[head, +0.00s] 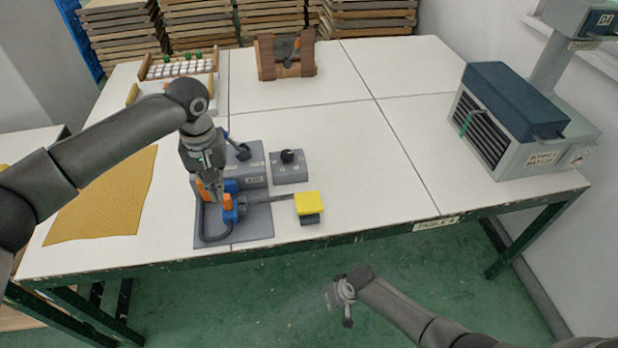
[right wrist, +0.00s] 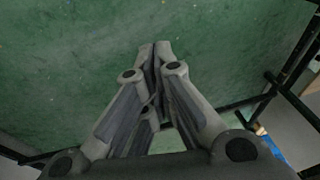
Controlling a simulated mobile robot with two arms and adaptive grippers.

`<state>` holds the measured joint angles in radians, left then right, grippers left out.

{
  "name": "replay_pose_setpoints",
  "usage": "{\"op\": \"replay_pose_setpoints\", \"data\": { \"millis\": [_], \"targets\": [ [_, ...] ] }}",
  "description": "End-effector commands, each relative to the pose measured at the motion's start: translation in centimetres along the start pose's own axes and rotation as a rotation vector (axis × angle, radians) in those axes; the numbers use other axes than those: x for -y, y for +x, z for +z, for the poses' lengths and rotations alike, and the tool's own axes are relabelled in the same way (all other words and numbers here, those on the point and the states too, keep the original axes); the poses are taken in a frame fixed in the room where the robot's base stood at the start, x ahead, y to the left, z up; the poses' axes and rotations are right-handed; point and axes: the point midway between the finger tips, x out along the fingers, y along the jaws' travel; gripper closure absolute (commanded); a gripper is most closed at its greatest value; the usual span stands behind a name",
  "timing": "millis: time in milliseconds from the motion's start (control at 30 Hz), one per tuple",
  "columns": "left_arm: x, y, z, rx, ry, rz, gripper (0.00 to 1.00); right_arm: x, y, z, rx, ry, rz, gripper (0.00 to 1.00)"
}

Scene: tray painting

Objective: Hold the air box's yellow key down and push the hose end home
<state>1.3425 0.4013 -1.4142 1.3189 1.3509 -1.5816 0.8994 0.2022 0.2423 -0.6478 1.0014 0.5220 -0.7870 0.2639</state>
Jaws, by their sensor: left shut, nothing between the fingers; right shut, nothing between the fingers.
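The air box (head: 256,179) is a grey housing on a dark grey base plate near the table's front edge. Its yellow key (head: 308,203) is a square pad at the right end of a grey lever, above a dark block. A dark hose (head: 212,238) curves over the base plate towards blue and orange fittings (head: 228,203); whether its end is seated cannot be told. My left gripper (head: 215,192) is shut and points down just beside these fittings, partly hiding them. My right gripper (head: 341,294) is shut and empty over the floor in front of the table; its fingers meet in the right wrist view (right wrist: 155,52).
A small grey box with a black knob (head: 289,167) stands right of the air box. A yellow mat (head: 105,200) lies left. A wooden rack (head: 285,58) and an egg-like tray (head: 178,68) stand behind. A blue-topped machine (head: 515,120) is at right. The table's middle is clear.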

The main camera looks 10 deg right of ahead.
Motion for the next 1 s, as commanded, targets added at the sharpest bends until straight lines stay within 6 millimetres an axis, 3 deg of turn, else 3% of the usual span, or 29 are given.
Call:
{"op": "replay_pose_setpoints", "data": {
  "millis": [33,100,300,400,567,700,833,1000],
  "targets": [
    [0.0,0.0,0.0,0.000,0.000,0.000,1.00,1.4,-1.8,-3.0,-0.003,-0.012,-0.022,1.00],
    [0.0,0.0,0.0,0.000,0.000,0.000,1.00,3.5,-4.1,-5.6,0.018,-0.022,-0.052,1.00],
    [0.0,0.0,0.0,0.000,0.000,0.000,1.00,8.4,-11.2,-9.8,0.120,-0.077,-0.096,1.00],
    [0.0,0.0,0.0,0.000,0.000,0.000,1.00,9.9,-14.8,-11.3,0.162,-0.103,-0.077,1.00],
    [0.0,0.0,0.0,0.000,0.000,0.000,1.00,10.9,-20.7,-12.9,0.218,-0.136,-0.004,1.00],
    [0.0,0.0,0.0,0.000,0.000,0.000,1.00,10.4,-25.3,-17.0,0.139,-0.092,0.107,1.00],
    [0.0,0.0,0.0,0.000,0.000,0.000,1.00,9.7,-28.0,-21.1,0.016,-0.021,0.175,1.00],
    [0.0,0.0,0.0,0.000,0.000,0.000,1.00,9.3,-30.1,-24.0,-0.076,0.030,0.211,1.00]
  ]
}}
